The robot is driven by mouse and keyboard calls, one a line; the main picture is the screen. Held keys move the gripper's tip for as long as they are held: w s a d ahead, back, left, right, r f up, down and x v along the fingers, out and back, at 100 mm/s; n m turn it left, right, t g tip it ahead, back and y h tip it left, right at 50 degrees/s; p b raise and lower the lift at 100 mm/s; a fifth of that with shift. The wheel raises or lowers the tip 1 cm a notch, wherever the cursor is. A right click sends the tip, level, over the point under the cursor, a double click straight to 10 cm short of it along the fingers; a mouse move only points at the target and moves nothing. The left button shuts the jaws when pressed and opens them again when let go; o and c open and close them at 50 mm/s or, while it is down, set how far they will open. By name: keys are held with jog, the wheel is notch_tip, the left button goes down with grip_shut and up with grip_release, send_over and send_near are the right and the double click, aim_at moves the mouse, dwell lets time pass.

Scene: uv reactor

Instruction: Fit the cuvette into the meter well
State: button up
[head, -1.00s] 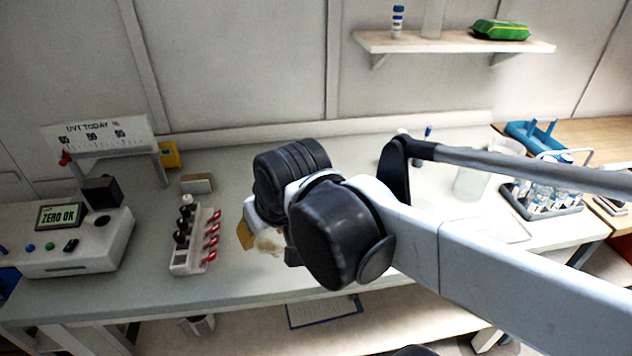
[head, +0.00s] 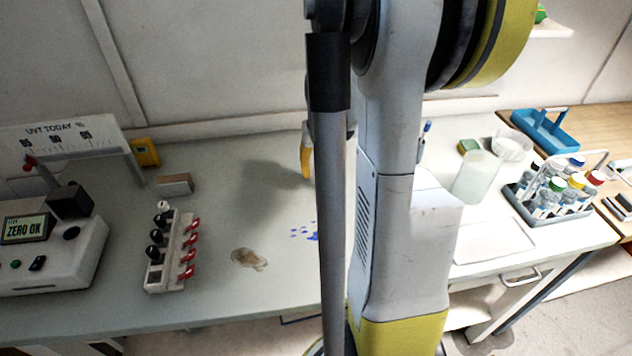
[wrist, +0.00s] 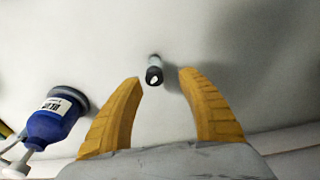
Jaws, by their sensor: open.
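My gripper (wrist: 160,80) is open, with two yellow fingers spread in the wrist view. A small grey cylinder with a black end and a white spot (wrist: 154,72) stands just beyond the fingertips, between their lines and untouched; I cannot tell whether it is the cuvette. In the head view only one yellow finger (head: 306,158) shows beside my arm, which hides the rest. The meter (head: 50,265), reading "ZERO OK", is at the left, with a black block and a dark round opening (head: 72,233) on top, possibly the well.
A white rack (head: 165,278) holds black-capped vials and red clips. A blue bottle (wrist: 55,118) is left of my fingers in the wrist view. A brown stain (head: 248,259) and blue drops (head: 303,232) mark the bench. A bottle carrier (head: 550,210) and clear beaker (head: 474,180) stand right.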

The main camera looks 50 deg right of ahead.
aim_at(322, 184)
jog(key=f+b, duration=0.1)
jog(key=f, duration=0.1)
jog(key=f+b, duration=0.1)
jog(key=f, duration=0.1)
jog(key=f+b, duration=0.1)
jog(key=f, duration=0.1)
jog(key=shift+s+d, duration=0.1)
jog(key=shift+d, duration=0.3)
jog(key=shift+c, duration=0.4)
grip_shut()
